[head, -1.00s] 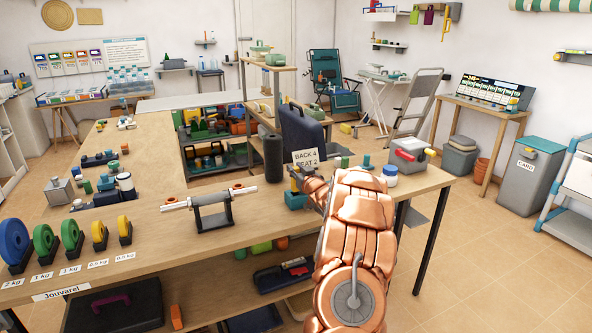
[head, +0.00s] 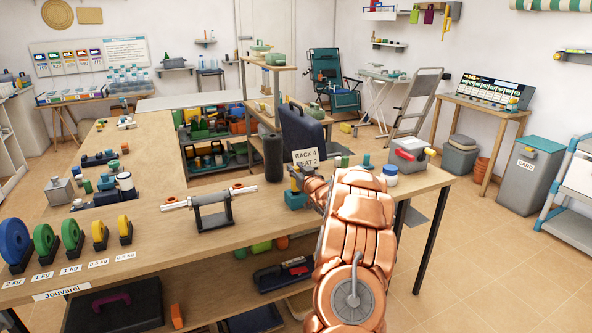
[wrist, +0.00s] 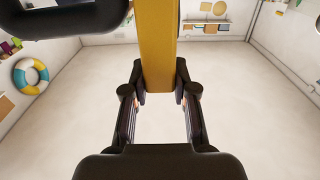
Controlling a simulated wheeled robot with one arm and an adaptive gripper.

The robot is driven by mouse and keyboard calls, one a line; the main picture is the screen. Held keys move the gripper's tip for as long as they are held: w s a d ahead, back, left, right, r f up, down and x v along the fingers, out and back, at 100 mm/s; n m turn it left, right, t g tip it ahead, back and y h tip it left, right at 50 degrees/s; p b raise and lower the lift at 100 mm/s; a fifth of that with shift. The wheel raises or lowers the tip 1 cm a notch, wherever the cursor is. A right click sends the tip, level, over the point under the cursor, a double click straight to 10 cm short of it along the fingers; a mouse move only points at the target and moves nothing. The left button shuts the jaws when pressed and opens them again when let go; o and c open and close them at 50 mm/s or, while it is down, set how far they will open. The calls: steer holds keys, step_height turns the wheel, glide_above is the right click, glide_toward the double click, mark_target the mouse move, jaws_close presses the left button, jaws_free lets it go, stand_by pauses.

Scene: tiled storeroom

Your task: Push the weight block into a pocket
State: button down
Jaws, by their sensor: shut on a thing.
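In the wrist view my gripper (wrist: 160,88) is shut on a long yellow block (wrist: 158,45), which stretches away beyond the fingertips. In the head view my copper arm hides most of the gripper. A small yellow patch (head: 297,184) shows there, just left of the wrist and above a teal object (head: 296,200). Right behind it a dark blue padded piece (head: 301,130) stands upright on the bench. A card reading "BACK 4 SEAT 2" (head: 305,159) is in front of it. I cannot make out a pocket opening, or whether the block touches the padded piece.
The wooden bench (head: 150,235) carries a rod on a dark stand (head: 213,212) and upright discs with weight labels at left. A red-and-grey box (head: 408,154) and a white jar (head: 389,176) stand right of my arm.

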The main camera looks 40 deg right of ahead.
mark_target(296, 191)
steer(key=shift+f+b, duration=0.75)
steer(key=shift+f, duration=1.1)
steer(key=c, duration=0.8)
jaws_free()
steer(key=shift+c, duration=0.2)
steer(key=shift+f, duration=0.1)
steer(key=shift+s+f, duration=0.1)
